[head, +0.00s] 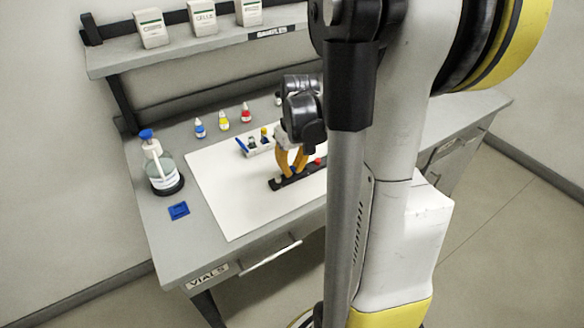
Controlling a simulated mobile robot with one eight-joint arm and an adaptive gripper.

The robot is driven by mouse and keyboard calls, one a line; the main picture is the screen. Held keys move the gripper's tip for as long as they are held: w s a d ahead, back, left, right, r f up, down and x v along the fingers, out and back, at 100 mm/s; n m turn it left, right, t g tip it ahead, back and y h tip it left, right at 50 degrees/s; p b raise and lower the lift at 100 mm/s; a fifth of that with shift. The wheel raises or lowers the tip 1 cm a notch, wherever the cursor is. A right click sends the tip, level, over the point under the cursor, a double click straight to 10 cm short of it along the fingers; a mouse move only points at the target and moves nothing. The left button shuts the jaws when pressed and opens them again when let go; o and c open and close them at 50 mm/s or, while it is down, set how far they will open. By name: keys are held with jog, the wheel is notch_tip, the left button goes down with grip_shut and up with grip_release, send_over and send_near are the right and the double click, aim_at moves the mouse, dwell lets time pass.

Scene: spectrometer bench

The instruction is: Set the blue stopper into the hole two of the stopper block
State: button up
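The stopper block (310,173), a long black strip, lies on the white mat (222,195). A red stopper (318,161) stands at its right part, and a pale stopper (278,178) is near its left end. My gripper (292,172) points down with its orange fingers over the middle of the block, fingertips close to its top. I cannot tell whether the fingers are closed on something. I cannot make out a blue stopper; it may be hidden between the fingers. My arm hides the block's right end, and the hole numbers are too small to read.
A small white rack (262,148) with a blue stick and vials stands behind the gripper. Dropper bottles (223,121) stand at the back. A glass jar (160,172) and a blue square (179,211) are at left. A shelf (180,52) holds boxes. The mat's front left is clear.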

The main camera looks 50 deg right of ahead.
jog(key=shift+f+b, duration=0.35)
jog(key=shift+f, duration=0.2)
jog(key=shift+s+f, duration=0.1)
jog(key=shift+f, duration=0.2)
grip_shut()
jog(key=o, duration=0.8)
grip_release()
jog(key=shift+r, duration=0.1)
